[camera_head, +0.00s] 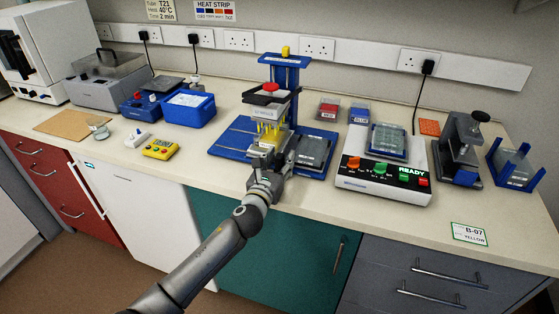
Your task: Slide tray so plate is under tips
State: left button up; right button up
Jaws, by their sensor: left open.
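A blue pipetting stand (293,78) rises at the middle of the bench. A row of yellow tips (268,132) points down from its head. A blue tray or base (228,138) spreads at its foot, bare on its left part. A clear plate (313,149) sits on the right part of the blue surface, to the right of the tips. My left gripper (264,158) is open at the front edge of the tray, just below the tips in the picture. It hides what is directly under the tips, and I cannot tell whether it touches the tray. My right gripper is out of view.
A white device (380,185) reading READY stands close on the right, with a plate (389,140) on top. A blue box (188,108) and yellow timer (161,149) stand left. A dark press (459,150) and blue rack (517,165) stand far right. The front bench strip is mostly clear.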

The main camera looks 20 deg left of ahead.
pick_arm(q)
grip_shut()
dwell(0.3)
jog(key=a, duration=1.2)
jog(key=shift+w+a+f, duration=0.1)
jog(key=shift+w+a, duration=0.1)
jog(key=shift+a, duration=0.25)
grip_release()
jog(key=shift+a, duration=0.2)
jog(key=shift+s+d, duration=0.1)
jog(key=shift+d, duration=0.05)
